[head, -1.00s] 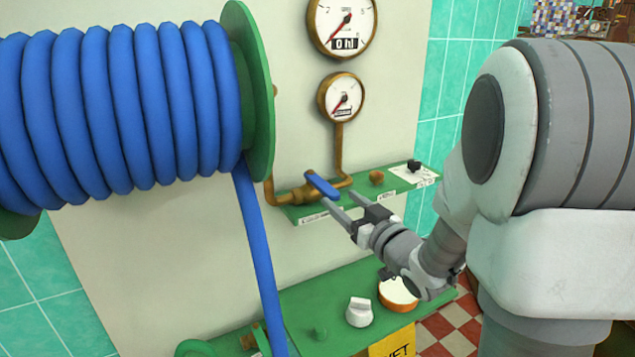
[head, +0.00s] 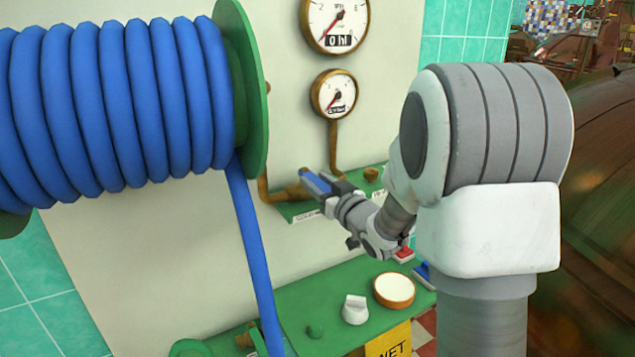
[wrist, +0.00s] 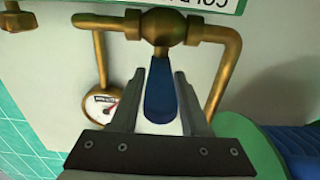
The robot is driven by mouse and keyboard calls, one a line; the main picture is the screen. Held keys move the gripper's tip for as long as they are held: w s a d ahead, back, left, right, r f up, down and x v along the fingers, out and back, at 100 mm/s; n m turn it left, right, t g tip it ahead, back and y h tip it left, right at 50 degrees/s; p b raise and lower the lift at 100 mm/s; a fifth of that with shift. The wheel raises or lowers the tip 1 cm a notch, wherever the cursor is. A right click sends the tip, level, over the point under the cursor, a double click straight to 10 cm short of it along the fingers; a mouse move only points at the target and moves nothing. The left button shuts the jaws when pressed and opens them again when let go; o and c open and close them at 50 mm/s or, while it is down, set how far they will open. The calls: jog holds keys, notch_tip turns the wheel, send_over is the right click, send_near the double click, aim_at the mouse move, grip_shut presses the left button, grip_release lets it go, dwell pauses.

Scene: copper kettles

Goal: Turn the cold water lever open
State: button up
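The blue cold water lever (head: 315,182) sits on a brass valve (head: 297,191) on the green shelf of the wall panel. In the wrist view the lever (wrist: 160,92) lies between the two fingers of my gripper (wrist: 159,76), with a gap on both sides. My gripper (head: 318,184) is open at the lever in the head view and hides part of it. The brass valve body (wrist: 162,27) shows just beyond the fingertips.
A blue hose on a green reel (head: 254,90) fills the left, and its free end hangs in front of the panel. Two gauges (head: 334,93) are above the valve. A lower green shelf (head: 300,300) holds a white knob (head: 355,309) and a round white-faced button (head: 394,289).

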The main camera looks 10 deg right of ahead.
grip_shut()
dwell(1.1)
